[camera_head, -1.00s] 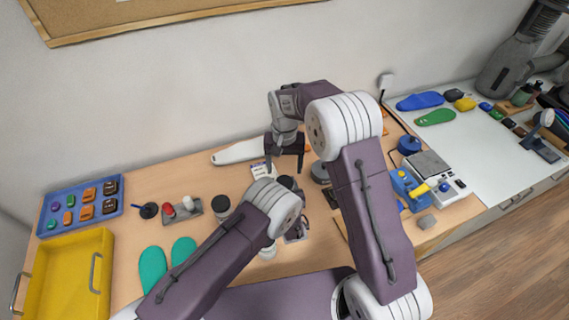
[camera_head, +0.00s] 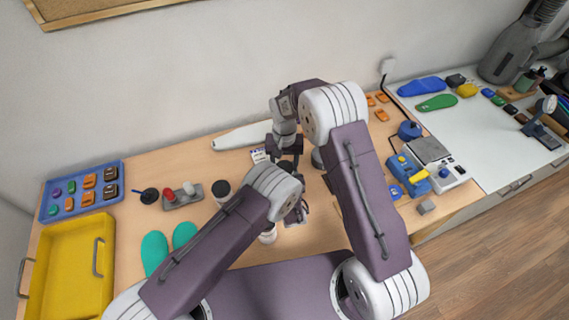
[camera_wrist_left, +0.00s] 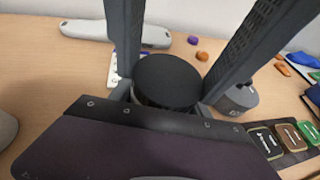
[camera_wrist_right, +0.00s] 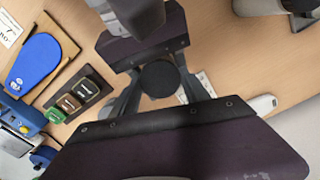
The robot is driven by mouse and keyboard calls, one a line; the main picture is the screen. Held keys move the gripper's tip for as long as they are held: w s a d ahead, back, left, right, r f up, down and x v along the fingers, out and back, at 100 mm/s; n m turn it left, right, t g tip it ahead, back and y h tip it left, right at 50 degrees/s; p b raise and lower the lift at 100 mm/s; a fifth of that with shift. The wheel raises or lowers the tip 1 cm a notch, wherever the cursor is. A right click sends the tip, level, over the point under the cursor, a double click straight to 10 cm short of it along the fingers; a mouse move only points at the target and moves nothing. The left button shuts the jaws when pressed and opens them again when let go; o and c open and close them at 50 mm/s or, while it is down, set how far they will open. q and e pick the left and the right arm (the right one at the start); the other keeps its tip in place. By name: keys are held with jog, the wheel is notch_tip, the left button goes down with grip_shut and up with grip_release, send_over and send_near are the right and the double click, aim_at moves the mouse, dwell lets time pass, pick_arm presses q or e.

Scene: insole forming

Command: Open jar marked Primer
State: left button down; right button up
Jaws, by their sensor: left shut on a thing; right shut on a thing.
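The jar shows as a round black lid (camera_wrist_left: 168,78) in the left wrist view, and the lid also shows in the right wrist view (camera_wrist_right: 159,77). No label can be read. My right gripper (camera_head: 286,160) comes down from above with its fingers on either side of the lid, shut on it. My left gripper (camera_wrist_left: 163,104) is shut on the jar from the side, lower down. In the head view my left arm mostly hides the left gripper and the jar.
Another black-lidded jar (camera_head: 221,188) and a white-bodied bottle (camera_head: 268,236) stand near my left arm. Green insoles (camera_head: 154,251), a yellow tray (camera_head: 108,285) and a blue tray (camera_head: 119,173) are at left. A blue device (camera_head: 407,176) stands at right.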

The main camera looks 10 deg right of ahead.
jog(key=n, duration=0.6)
jog(key=shift+n, duration=0.4)
jog(key=o, duration=1.5)
jog(key=shift+r, duration=2.3)
jog(key=shift+c, duration=0.2)
notch_tip(320, 180, up, 4)
jog(key=m, duration=0.7)
jog(key=shift+f, duration=0.25)
notch_tip(320, 180, down, 8)
jog(key=shift+f, duration=0.1)
